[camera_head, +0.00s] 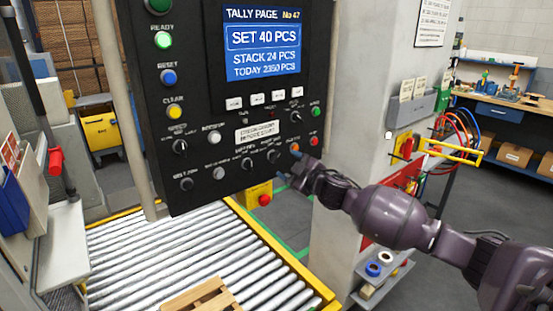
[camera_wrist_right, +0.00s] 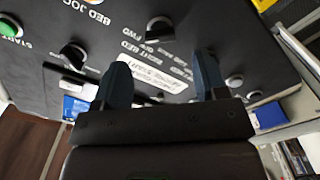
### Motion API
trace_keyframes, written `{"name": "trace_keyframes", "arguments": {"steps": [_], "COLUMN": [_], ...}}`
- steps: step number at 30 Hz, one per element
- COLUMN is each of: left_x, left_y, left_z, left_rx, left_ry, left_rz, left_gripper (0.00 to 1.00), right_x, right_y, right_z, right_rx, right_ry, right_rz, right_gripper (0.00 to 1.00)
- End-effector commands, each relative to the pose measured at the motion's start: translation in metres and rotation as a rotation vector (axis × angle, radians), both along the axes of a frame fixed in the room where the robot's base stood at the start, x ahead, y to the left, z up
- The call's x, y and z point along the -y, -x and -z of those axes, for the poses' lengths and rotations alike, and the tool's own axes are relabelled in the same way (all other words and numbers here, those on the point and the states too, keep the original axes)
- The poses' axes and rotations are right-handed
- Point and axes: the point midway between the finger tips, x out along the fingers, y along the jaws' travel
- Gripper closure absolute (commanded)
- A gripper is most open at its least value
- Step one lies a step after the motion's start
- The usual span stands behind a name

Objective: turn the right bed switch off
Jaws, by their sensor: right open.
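The right bed switch (camera_head: 273,156) is a small black rotary knob in the lower row of the dark control panel (camera_head: 220,108). In the right wrist view the knob (camera_wrist_right: 160,28) shows beyond my fingers, with upside-down "RIGHT BED" lettering beside it. Which way its pointer is set is too small to tell. My right gripper (camera_head: 292,166) is just in front of the panel, close to the lower right of the knob. Its two blue-grey fingers (camera_wrist_right: 163,66) are apart with nothing between them, and the knob appears past the tips, not between them. My left gripper is not seen.
Close by are the orange bed jog button (camera_head: 295,147), a red button (camera_head: 313,140) and the left bed knob (camera_head: 247,163). A grey pillar (camera_head: 365,100) stands right of the panel. A roller conveyor (camera_head: 170,257) with a wooden pallet (camera_head: 203,300) lies below.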

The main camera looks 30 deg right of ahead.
Motion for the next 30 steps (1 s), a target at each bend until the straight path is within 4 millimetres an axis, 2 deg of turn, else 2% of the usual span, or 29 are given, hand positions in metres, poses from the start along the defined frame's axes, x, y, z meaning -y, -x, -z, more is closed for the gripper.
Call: {"name": "trace_keyframes", "arguments": {"steps": [9, 15, 27, 28, 30], "left_x": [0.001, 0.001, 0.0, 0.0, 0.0], "left_y": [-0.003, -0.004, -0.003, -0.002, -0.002], "left_z": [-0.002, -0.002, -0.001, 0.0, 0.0], "left_rx": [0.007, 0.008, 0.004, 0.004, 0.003], "left_ry": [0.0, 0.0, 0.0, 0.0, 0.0], "left_rz": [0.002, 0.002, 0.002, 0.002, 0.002], "left_gripper": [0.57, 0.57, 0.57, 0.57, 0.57], "right_x": [-0.004, -0.005, -0.006, -0.006, -0.006], "right_y": [-0.043, -0.059, -0.064, -0.064, -0.064], "right_z": [-0.001, -0.001, 0.0, 0.0, 0.0], "right_rx": [0.001, 0.001, 0.0, 0.0, 0.0], "right_ry": [-0.001, 0.0, 0.0, 0.0, 0.0], "right_rz": [0.0, -0.001, -0.001, -0.001, -0.001], "right_gripper": [0.34, 0.34, 0.34, 0.36, 0.46]}}
